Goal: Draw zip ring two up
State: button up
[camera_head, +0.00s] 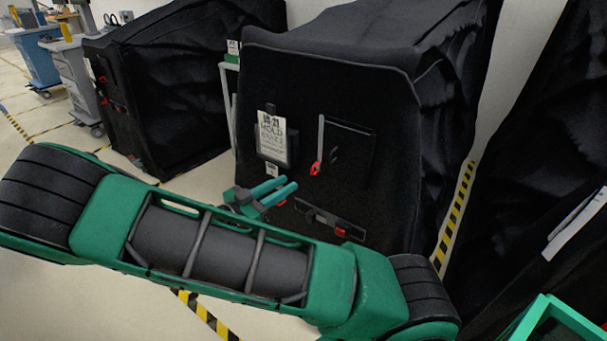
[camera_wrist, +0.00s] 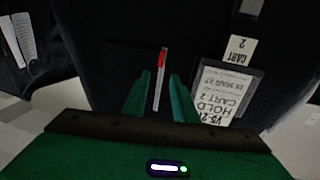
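The red zip ring (camera_head: 315,169) hangs at the lower end of a straight grey zip line (camera_head: 321,135) on the front of the middle black-covered cart (camera_head: 270,80). In the wrist view, which looks upside down, the red ring (camera_wrist: 162,58) is above the grey line (camera_wrist: 157,95). My gripper (camera_head: 289,184) is open and empty, in front of the cover, low and left of the ring in the head view. In the wrist view the ring lies just beyond my open fingertips (camera_wrist: 160,75), roughly between them. I see no contact.
A hold sheet (camera_head: 273,138) with a small cart 2 tag (camera_head: 271,170) is left of the zip. A dark strap with a red piece (camera_head: 341,231) is below it. Other covered carts stand left (camera_head: 165,85) and right (camera_head: 545,150). Striped tape (camera_head: 458,205) marks the floor.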

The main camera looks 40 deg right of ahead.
aim_at(312, 172)
jog(key=w+d, duration=0.1)
jog(key=d, duration=0.8)
jog(key=shift+w+d, duration=0.2)
jog(key=shift+d, duration=0.1)
jog(key=shift+c, duration=0.4)
grip_shut()
dwell(0.7)
